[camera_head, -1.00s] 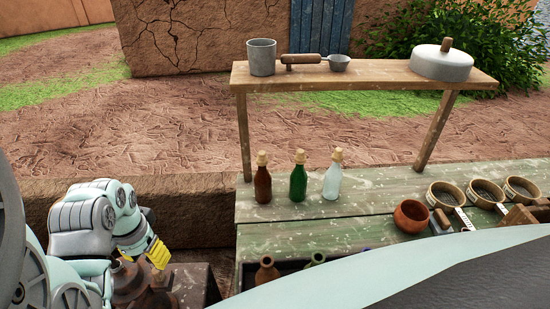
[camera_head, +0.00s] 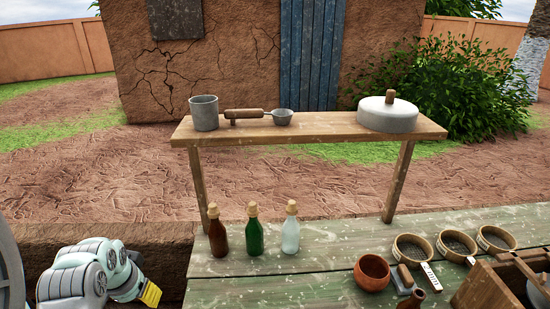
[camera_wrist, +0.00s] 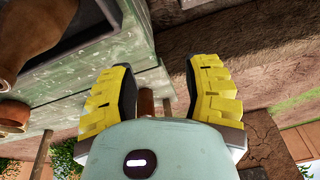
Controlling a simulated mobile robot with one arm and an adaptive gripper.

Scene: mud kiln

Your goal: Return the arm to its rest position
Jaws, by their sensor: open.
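My arm is folded low at the left edge of the head view, with my gripper (camera_head: 150,294) at the lower left, its yellow fingers partly cut off by the frame. The wrist view shows my gripper (camera_wrist: 160,85) from behind, its two yellow fingers spread wide apart. Nothing is held between them; a brown post-like shape shows in the gap, and I cannot tell what it is. The gripper is left of the green table (camera_head: 320,262) and apart from the bottles on it.
Brown (camera_head: 218,238), green (camera_head: 254,238) and clear (camera_head: 290,235) bottles stand on the table. An orange bowl (camera_head: 372,272), several round sieves (camera_head: 412,248) and a wooden crate (camera_head: 485,290) are at right. A raised shelf (camera_head: 300,131) holds a cup (camera_head: 204,113), a ladle (camera_head: 284,117) and a lidded pot (camera_head: 388,114).

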